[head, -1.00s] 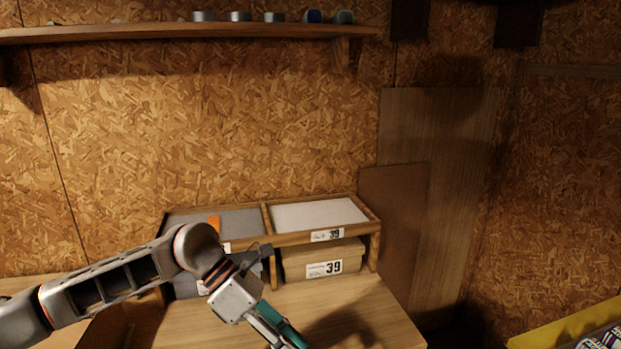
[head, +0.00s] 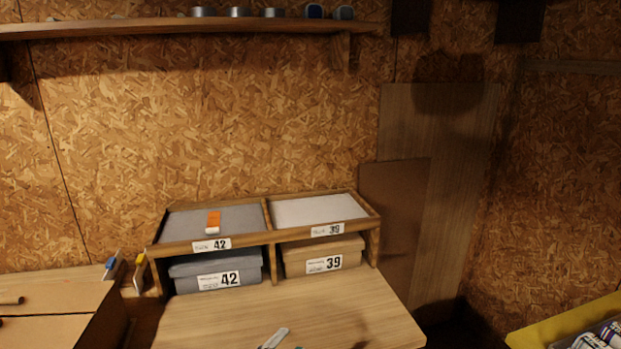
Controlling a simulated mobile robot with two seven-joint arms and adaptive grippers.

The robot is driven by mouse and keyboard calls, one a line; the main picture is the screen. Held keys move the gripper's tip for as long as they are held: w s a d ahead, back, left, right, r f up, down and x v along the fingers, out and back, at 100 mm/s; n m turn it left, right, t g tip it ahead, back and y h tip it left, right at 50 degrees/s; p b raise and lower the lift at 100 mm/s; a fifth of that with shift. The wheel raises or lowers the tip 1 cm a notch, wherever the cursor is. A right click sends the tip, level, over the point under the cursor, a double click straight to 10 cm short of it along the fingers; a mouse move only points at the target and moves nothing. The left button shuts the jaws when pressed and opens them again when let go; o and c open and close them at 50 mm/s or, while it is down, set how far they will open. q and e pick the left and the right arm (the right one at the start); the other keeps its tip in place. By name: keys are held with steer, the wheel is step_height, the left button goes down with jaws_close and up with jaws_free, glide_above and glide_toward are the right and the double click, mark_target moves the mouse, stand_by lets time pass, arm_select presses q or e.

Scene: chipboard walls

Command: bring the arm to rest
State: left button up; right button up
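A wooden table (head: 345,308) fills the bottom middle.
A wooden two-bay rack (head: 272,262) stands at the back of the table. Grey box 42 (head: 190,269) and brown box 39 (head: 345,249) sit in its bays. An orange-and-white item (head: 213,220) lies in its left upper tray. A yellow bin (head: 540,337) is at lower right.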

arm_select(q)
steer(key=s+a+f+n+g+y, duration=0.3)
steer(key=s+a+f+n+y, duration=0.2)
steer(key=f, duration=0.8)
steer(key=s+a+f+n+g+y, duration=0.2)
steer(key=s+a+f+n+y, duration=0.3)
steer(key=s+a+f+n, duration=0.3)
steer(key=s+a+f, duration=0.4)
steer(key=s+f, duration=0.1)
steer(key=f, duration=0.1)
steer(key=shift+s+n+g, duration=0.3)
steer(key=shift+s+g, duration=0.1)
